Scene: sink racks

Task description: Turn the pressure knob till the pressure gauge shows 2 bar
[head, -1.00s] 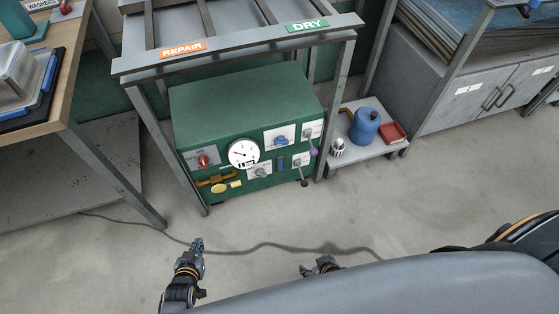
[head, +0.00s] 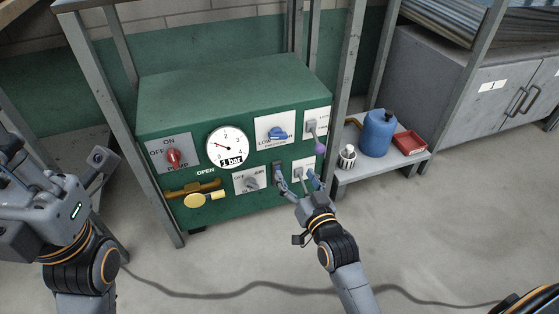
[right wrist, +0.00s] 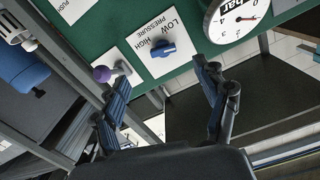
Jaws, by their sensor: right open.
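The blue pressure knob (head: 278,133) sits on a white plate marked LOW, HIGH and PRESSURE on the green box. The knob also shows in the right wrist view (right wrist: 163,49), upside down, just beyond my fingertips. The pressure gauge (head: 228,147) is left of it, its needle pointing left and slightly up, with a "1 bar" label. My right gripper (head: 297,175) is open and empty, in front of the panel below the knob. In the right wrist view, the fingers (right wrist: 160,75) are spread, apart from the knob. My left gripper (head: 85,180) is at the left; its jaws are unclear.
The panel also bears a red pump switch (head: 173,158), a yellow valve handle (head: 200,198), a grey knob (head: 251,183) and a purple-tipped lever (head: 319,147). A low shelf at right holds a blue canister (head: 379,133) and a red tray (head: 410,143). Frame posts flank the box.

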